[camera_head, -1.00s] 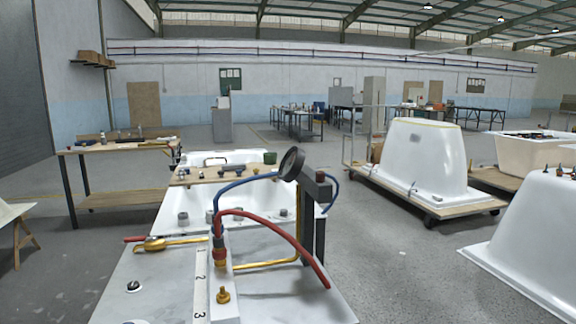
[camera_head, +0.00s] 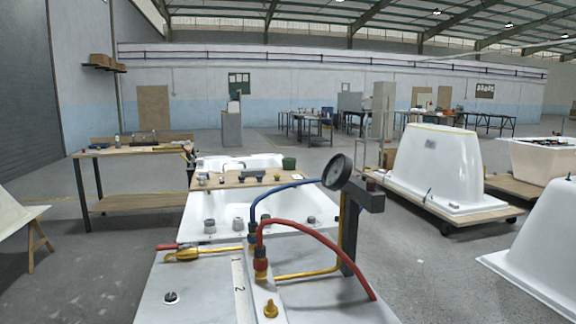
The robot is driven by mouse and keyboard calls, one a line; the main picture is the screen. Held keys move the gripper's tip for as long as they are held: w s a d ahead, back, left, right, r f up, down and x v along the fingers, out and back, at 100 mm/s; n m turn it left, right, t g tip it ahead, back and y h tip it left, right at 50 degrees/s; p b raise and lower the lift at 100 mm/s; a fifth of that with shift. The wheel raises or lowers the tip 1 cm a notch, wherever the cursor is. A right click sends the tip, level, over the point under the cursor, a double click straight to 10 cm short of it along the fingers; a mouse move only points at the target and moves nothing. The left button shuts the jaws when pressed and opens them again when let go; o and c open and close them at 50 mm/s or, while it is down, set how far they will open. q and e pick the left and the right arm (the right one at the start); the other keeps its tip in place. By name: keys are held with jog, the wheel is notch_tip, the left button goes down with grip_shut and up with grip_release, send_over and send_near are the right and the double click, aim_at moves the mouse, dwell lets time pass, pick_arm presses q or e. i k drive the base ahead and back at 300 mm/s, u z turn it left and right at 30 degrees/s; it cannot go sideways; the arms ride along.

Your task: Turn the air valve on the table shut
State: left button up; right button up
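A grey-white table (camera_head: 200,284) stands close in front of me. The air valve (camera_head: 184,255) lies at its far left, a brass body with a red lever (camera_head: 168,246) pointing left. A brass pipe runs right from it to the white numbered block (camera_head: 244,290). The lever looks roughly in line with the pipe. Blue (camera_head: 285,187) and red (camera_head: 318,233) hoses rise from the fittings there. A round gauge (camera_head: 337,171) sits on a dark post (camera_head: 350,225). Neither of my grippers shows in this view.
A white bathtub (camera_head: 238,162) with a wooden board (camera_head: 240,180) across it stands behind the table. A workbench (camera_head: 130,151) is at left. White tub shells (camera_head: 430,160) stand on low trolleys at right. Grey floor is open on both sides of the table.

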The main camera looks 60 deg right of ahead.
aim_at(186, 246)
jog(key=u, duration=0.05)
jog(key=i, duration=0.45)
jog(key=z, duration=2.5)
jog(key=i, duration=0.5)
jog(key=u, duration=0.05)
jog(key=k, duration=0.5)
jog(key=u, duration=2.25)
jog(key=k, duration=0.65)
jog(key=z, duration=0.95)
jog(key=i, duration=0.95)
